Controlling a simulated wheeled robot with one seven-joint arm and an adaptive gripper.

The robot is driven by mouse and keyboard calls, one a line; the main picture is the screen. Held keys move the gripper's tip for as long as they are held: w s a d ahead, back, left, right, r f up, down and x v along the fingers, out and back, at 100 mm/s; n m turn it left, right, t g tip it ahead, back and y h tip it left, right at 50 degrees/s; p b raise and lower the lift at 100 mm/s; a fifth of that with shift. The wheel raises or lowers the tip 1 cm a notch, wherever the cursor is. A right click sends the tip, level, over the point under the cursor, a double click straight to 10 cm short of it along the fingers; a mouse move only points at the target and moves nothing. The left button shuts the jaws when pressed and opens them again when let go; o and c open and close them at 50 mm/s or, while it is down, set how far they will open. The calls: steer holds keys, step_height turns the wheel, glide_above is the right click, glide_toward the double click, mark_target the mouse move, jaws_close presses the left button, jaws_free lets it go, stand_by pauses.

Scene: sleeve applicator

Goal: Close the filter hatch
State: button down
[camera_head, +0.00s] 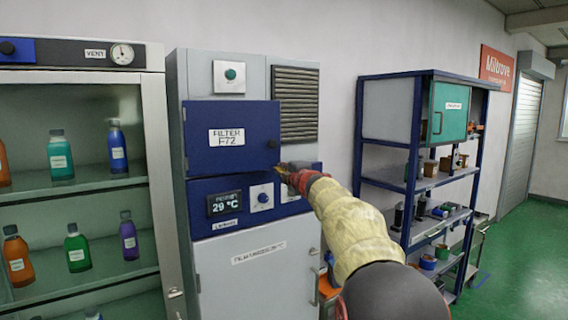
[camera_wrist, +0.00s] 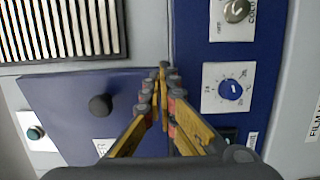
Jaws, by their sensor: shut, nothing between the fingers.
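The filter hatch (camera_head: 200,144) is a dark blue panel labelled FILTER F-72, with a round dark knob (camera_head: 272,144) near its right edge. It lies close to the grey cabinet's face; I cannot tell whether it is flush. My gripper (camera_head: 281,168) is shut and empty at the hatch's lower right corner. In the wrist view the hatch (camera_wrist: 62,100) is turned sideways, with its knob (camera_wrist: 100,105) left of my gripper's fingertips (camera_wrist: 163,72). The fingers are together, near the seam between hatch and control panel; contact is unclear. They hide part of that corner.
The blue control panel (camera_head: 228,222) with a display and dials (camera_wrist: 229,89) is directly below the hatch. A vent grille (camera_head: 296,105) is at the upper right. A glass-fronted bottle cabinet (camera_head: 152,180) stands left; a shelf rack (camera_head: 405,165) stands right. Green floor (camera_head: 520,240) is clear beyond.

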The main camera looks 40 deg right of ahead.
steer(key=shift+n+y, duration=0.5)
steer(key=shift+y, duration=0.3)
steer(key=w+p, duration=0.1)
steer(key=w, duration=0.1)
steer(key=w+d+p, duration=0.1)
steer(key=w+p, duration=0.1)
steer(key=shift+w+d+r, duration=0.1)
steer(key=shift+w+d, duration=0.05)
steer(key=shift+w, duration=0.05)
steer(key=shift+w+d+p, duration=0.15)
steer(key=shift+w+p, duration=0.55)
steer(key=shift+w, duration=0.2)
steer(key=shift+f, duration=0.2)
